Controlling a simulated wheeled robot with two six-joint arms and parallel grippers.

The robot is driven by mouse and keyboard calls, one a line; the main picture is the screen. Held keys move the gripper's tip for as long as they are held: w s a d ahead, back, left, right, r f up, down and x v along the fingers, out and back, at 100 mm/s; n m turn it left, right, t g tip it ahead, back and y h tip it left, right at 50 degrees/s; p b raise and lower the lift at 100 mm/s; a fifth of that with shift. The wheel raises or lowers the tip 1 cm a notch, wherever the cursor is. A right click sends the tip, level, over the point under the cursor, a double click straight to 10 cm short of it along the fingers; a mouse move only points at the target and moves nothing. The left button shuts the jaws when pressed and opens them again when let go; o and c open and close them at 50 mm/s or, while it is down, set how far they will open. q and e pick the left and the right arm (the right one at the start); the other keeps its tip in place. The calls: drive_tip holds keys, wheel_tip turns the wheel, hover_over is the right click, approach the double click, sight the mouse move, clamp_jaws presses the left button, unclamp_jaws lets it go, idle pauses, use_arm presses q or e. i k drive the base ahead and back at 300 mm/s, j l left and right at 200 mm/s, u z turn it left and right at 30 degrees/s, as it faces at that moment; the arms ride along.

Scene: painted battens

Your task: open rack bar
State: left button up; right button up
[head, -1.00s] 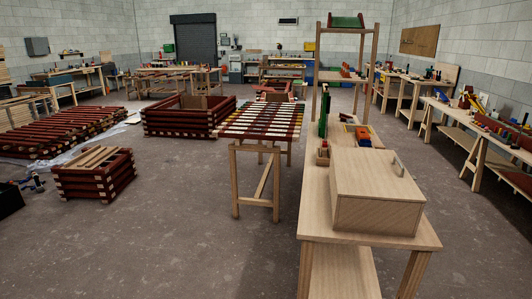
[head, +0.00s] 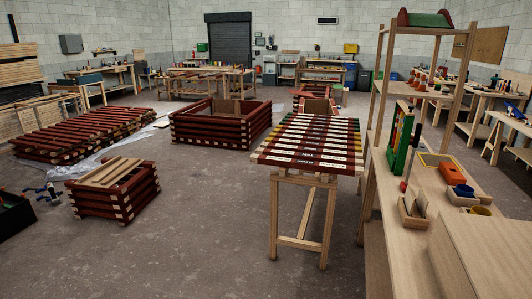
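A wooden trestle rack (head: 274,215) stands in the middle of the head view. Several painted battens (head: 310,143) lie side by side across its top, dark red with pale and yellow sections. I cannot pick out a separate bar on this rack or tell whether one is open or closed. Neither of my grippers shows in the head view.
A workbench (head: 385,205) at the right carries a large wooden box (head: 485,262), an orange block (head: 452,173) and an upright green frame (head: 398,140). A red log-style stack (head: 115,195) and a larger square frame (head: 220,122) stand left. Concrete floor (head: 190,240) is clear in front.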

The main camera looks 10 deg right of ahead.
sight(407, 110)
drive_tip(key=i+j+z, duration=0.2)
drive_tip(key=i+z, duration=0.2)
drive_tip(key=i+j+z, duration=0.25)
drive_tip(key=z, duration=0.15)
drive_tip(key=i+j+z, duration=0.6)
drive_tip(key=j+z, duration=0.2)
drive_tip(key=j, duration=0.15)
drive_tip(key=i+j+z, duration=0.15)
drive_tip(key=j, duration=0.15)
drive_tip(key=j+z, duration=0.1)
drive_tip(key=j, duration=0.2)
drive_tip(key=i, duration=0.05)
